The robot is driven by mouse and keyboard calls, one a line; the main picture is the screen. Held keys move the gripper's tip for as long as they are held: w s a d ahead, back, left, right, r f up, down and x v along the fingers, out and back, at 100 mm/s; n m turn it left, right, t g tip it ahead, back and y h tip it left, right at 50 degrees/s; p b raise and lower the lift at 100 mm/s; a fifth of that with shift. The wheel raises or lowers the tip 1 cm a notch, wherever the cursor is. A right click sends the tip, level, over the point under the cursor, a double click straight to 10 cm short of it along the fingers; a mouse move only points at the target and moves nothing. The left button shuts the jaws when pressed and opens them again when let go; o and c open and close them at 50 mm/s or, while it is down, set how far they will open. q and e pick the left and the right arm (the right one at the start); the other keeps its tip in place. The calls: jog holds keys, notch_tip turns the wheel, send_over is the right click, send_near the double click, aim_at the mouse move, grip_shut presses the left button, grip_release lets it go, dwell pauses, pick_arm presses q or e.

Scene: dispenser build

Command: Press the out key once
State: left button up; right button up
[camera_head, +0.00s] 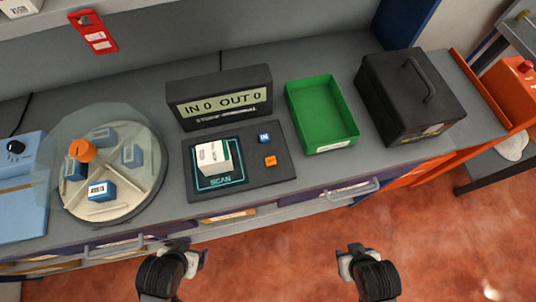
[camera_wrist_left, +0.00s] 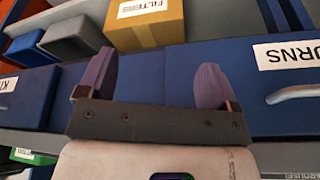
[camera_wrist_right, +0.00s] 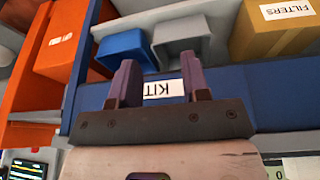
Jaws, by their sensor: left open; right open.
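The scan pad (camera_head: 240,182) lies on the counter with two small keys on its right side. The blue key (camera_head: 263,138) appears to read IN. The orange key (camera_head: 270,161) sits just below it; its lettering is too small to read surely. The display (camera_head: 220,98) behind reads IN 0 OUT 0. My left gripper (camera_head: 197,254) is in front of the counter, below the pad; in the left wrist view (camera_wrist_left: 153,80) its fingers are apart and empty. My right gripper (camera_head: 345,258) is in front of the counter, right of the pad, also open and empty (camera_wrist_right: 160,82).
A white box (camera_head: 213,157) stands on the pad's lit SCAN square. A round carousel (camera_head: 110,165) with blue boxes is at left. A green tray (camera_head: 322,114) and a black case (camera_head: 409,97) stand to the right. Drawer handles (camera_head: 352,188) stick out from the counter front.

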jog(key=shift+a, duration=0.1)
dwell(0.4)
jog(key=c, duration=0.3)
grip_shut()
dwell(0.6)
dwell(0.6)
